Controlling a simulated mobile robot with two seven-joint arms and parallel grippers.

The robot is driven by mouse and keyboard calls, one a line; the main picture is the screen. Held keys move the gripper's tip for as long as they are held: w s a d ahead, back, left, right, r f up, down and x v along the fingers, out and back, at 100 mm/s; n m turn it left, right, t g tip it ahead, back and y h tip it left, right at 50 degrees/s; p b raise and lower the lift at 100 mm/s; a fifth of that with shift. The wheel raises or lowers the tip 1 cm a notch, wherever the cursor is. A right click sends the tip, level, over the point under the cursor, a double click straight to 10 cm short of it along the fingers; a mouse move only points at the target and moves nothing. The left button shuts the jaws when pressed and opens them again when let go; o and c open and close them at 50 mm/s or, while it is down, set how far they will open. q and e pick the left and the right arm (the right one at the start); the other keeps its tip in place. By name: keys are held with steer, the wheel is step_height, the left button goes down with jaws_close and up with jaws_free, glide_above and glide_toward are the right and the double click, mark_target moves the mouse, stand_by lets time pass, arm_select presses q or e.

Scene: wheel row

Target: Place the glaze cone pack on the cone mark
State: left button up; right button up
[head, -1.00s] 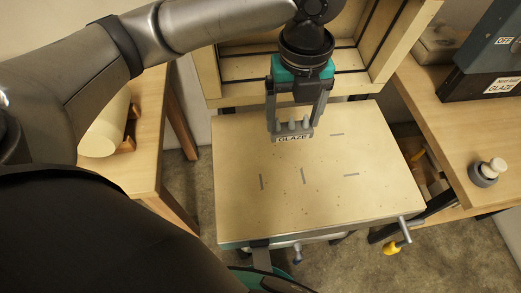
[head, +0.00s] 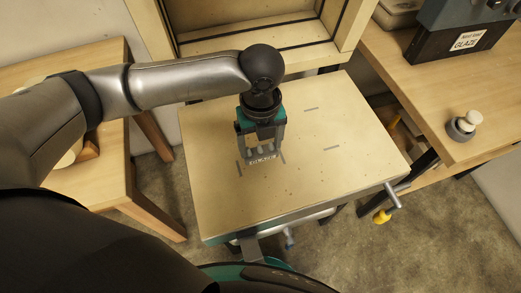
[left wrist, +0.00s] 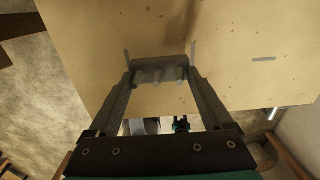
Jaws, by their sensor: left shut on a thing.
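The glaze cone pack is a small grey block with several pale cones on top and a GLAZE label (head: 262,160). It also shows in the left wrist view (left wrist: 160,64). My left gripper (head: 261,152) points down and is shut on the pack, one finger at each end. The pack is between two short grey dashes on the board, a left one (head: 239,169) and a right one (head: 284,157). Whether it touches the board or hangs just above cannot be told. My right gripper is not in view.
The pale board (head: 300,185) has two more dashes, one at the right (head: 331,148) and one behind (head: 311,108). A wooden frame (head: 245,40) stands behind. A bench at the right (head: 430,100) carries a dark GLAZE box (head: 450,45) and a small jar (head: 463,125). The front board is clear.

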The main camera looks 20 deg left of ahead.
mark_target(261, 152)
arm_select(q)
step_height(261, 152, down, 3)
steer(key=shift+f+b, duration=0.1)
steer(key=shift+b, duration=0.2)
steer(key=o, duration=1.2)
steer(key=shift+f, duration=0.1)
step_height(261, 152, up, 11)
steer(key=p, duration=0.3)
steer(key=shift+r+p, duration=0.3)
steer(key=shift+r, duration=0.4)
